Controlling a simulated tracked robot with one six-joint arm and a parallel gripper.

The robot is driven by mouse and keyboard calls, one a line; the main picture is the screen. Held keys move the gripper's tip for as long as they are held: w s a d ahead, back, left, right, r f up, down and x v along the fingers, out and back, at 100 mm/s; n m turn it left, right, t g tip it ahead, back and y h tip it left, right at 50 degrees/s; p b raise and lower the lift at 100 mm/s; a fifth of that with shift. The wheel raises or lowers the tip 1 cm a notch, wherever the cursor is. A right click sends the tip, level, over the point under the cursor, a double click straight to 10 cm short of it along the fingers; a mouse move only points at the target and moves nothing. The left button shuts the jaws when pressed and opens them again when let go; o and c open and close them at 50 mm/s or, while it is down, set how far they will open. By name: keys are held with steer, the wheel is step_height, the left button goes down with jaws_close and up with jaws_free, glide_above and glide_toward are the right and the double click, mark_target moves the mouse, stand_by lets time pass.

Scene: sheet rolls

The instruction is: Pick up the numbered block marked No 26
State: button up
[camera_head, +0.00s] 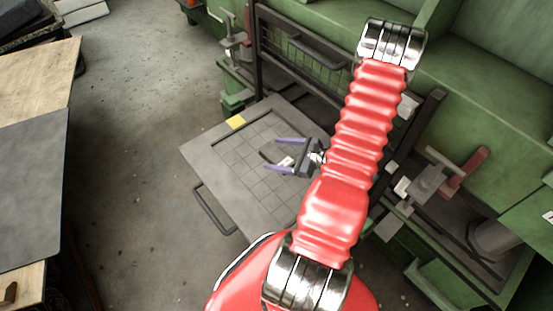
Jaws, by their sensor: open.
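My gripper (271,154) has two purple fingers spread apart over the grey plate (208,153) with the grid lines. A small block with a pale face (286,162) shows between the fingers, near the gripper's palm. A dark patch lies beside it, and I cannot tell if it is part of the block or a shadow. No number can be read at this size. I cannot tell whether the fingers touch the block.
A green machine (480,75) with a dark frame stands behind and to the right. A table with a dark mat (30,190) is at the left. Bare concrete floor (140,120) lies between.

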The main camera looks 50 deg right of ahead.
steer(key=s+d+f+m+h, duration=0.1)
steer(key=s+d+f+m, duration=0.1)
steer(key=f, duration=0.1)
steer(key=s+d+f+m+h, duration=0.1)
steer(key=s+f+m+h, duration=0.1)
steer(key=f, duration=0.1)
steer(key=s+d+f+m+h, duration=0.1)
steer(key=s+d+f+m, duration=0.1)
steer(key=f, duration=0.1)
steer(key=shift+s+d+t, duration=0.2)
steer(key=shift+d+t, duration=0.15)
steer(key=shift+t, duration=0.05)
glide_toward(278, 157)
steer(key=x, duration=0.4)
steer(key=shift+w+a+f, duration=0.1)
steer(key=shift+a+f, duration=0.05)
steer(key=shift+w+f, duration=0.25)
steer(key=shift+w, duration=0.4)
steer(key=shift+d+x, duration=0.15)
steer(key=shift+x, duration=1.15)
steer(key=shift+d+x, duration=0.1)
steer(key=shift+x, duration=1.2)
steer(key=shift+r, duration=0.1)
steer(key=shift+c, duration=0.5)
